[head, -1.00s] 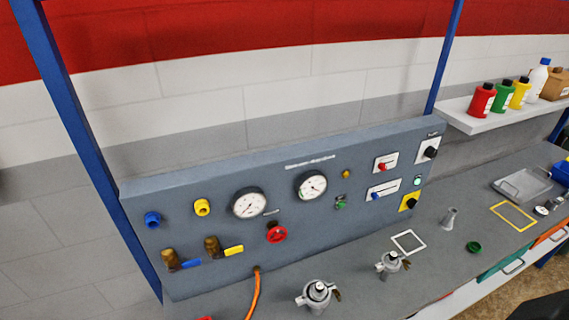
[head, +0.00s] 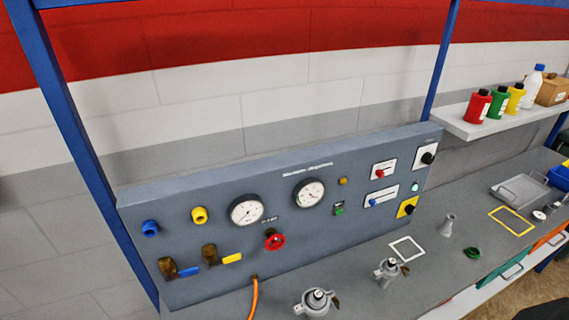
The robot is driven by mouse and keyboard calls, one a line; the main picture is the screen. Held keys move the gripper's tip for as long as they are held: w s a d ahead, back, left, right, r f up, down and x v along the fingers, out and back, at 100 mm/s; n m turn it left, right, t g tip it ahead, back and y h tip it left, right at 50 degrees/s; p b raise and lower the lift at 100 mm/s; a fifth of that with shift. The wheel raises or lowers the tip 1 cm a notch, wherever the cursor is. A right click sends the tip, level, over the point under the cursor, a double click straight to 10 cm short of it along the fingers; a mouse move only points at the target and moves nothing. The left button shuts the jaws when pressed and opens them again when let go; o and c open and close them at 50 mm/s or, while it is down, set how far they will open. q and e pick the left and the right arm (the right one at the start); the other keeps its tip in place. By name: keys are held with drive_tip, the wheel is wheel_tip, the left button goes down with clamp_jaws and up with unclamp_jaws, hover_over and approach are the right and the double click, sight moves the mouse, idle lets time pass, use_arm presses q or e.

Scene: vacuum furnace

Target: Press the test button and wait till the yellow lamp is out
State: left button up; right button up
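The grey control panel (head: 205,193) stands on the bench against the wall. A small amber-yellow lamp (head: 343,181) sits right of the two round gauges; whether it is lit is hard to tell. A small green button (head: 338,209) is directly below it. A red button (head: 380,174) and a blue button (head: 373,202) sit on white plates farther right. The labels are too small to read, so I cannot tell which is the test button. Neither gripper shows in the head view, and nothing touches the panel.
The left gauge (head: 246,211), right gauge (head: 308,193) and red handwheel (head: 274,240) are on the panel. Valves with blue and yellow levers are lower left. Grey fittings (head: 316,302) stand in front. A shelf (head: 470,128) with bottles is at right.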

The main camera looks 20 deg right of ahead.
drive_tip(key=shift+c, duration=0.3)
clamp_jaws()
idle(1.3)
